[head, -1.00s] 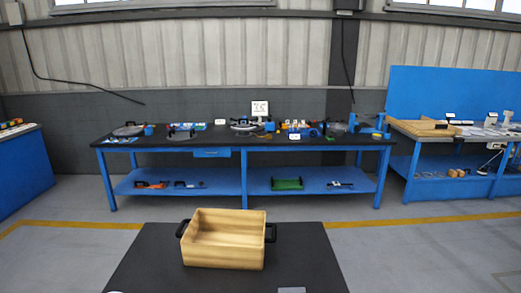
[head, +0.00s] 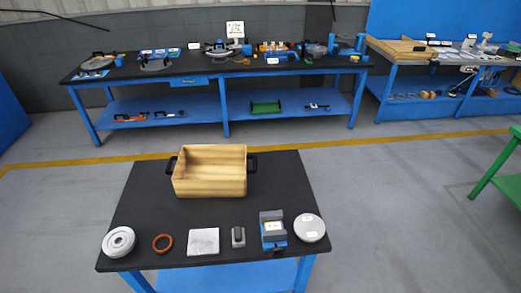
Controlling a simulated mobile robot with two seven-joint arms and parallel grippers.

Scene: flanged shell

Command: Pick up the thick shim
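No part in view can be told for certain as the thick shim. On the near black table (head: 150,215), a row along the front edge holds a grey flanged round part (head: 119,242), an orange-brown ring (head: 162,243) and a pale square plate (head: 203,241). Further right are a small dark grey piece (head: 238,237), a blue and grey block with a pale label (head: 273,230) and a round grey disc with small labels (head: 309,228). Neither of my grippers is in view.
A wooden box with black handles (head: 210,187) stands at the table's back. Beyond a yellow floor line, a long blue bench (head: 225,127) carries many small parts. Floor between is clear.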

